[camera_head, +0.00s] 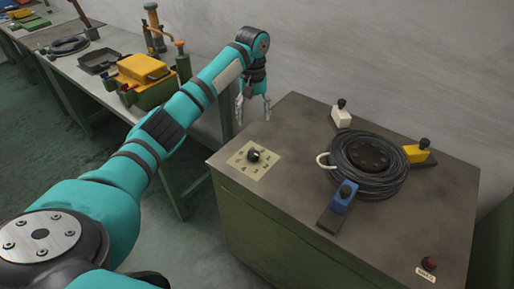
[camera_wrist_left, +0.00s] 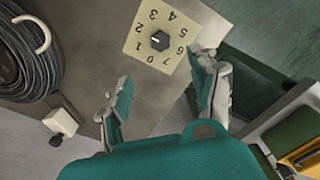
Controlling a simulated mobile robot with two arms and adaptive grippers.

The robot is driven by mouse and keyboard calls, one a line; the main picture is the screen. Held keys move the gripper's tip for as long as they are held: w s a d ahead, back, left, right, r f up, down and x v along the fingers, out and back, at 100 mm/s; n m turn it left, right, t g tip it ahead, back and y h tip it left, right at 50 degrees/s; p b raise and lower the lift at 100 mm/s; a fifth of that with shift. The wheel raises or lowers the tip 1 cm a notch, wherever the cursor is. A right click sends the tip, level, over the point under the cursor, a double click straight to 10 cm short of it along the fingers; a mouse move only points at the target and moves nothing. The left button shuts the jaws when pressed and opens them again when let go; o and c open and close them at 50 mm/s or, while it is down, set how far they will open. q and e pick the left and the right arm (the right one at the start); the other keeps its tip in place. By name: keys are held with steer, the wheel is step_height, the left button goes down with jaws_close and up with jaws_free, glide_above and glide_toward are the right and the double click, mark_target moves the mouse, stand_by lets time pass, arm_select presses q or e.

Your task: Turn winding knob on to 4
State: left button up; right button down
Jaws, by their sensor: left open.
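The winding knob (camera_head: 254,155) is a small black knob on a pale yellow square dial plate (camera_head: 264,171), near the left corner of the grey machine top. In the left wrist view the knob (camera_wrist_left: 160,41) is ringed by the numbers 0 to 7. I cannot tell which number it points at. My left gripper (camera_head: 254,112) hangs with its fingers down near the machine's back left edge, beyond the knob. In the left wrist view the gripper (camera_wrist_left: 163,72) is open and empty, its fingers apart and not touching the knob. My right gripper is not in view.
A black wire coil (camera_head: 342,178) lies on the machine top, with white (camera_head: 341,117), yellow (camera_head: 416,153) and blue (camera_head: 344,196) clamp blocks around it. A red button (camera_head: 429,263) is near the front right. A wall stands behind; a tool bench (camera_head: 112,58) is left.

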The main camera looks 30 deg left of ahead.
arm_select(q)
glide_above(253, 153)
step_height(253, 153, down, 5)
step_height(253, 153, down, 10)
steer(key=shift+r+p, duration=0.25)
steer(key=shift+p, duration=0.55)
steer(key=shift+f, duration=0.55)
steer(key=shift+c, duration=0.8)
steer(key=c, duration=1)
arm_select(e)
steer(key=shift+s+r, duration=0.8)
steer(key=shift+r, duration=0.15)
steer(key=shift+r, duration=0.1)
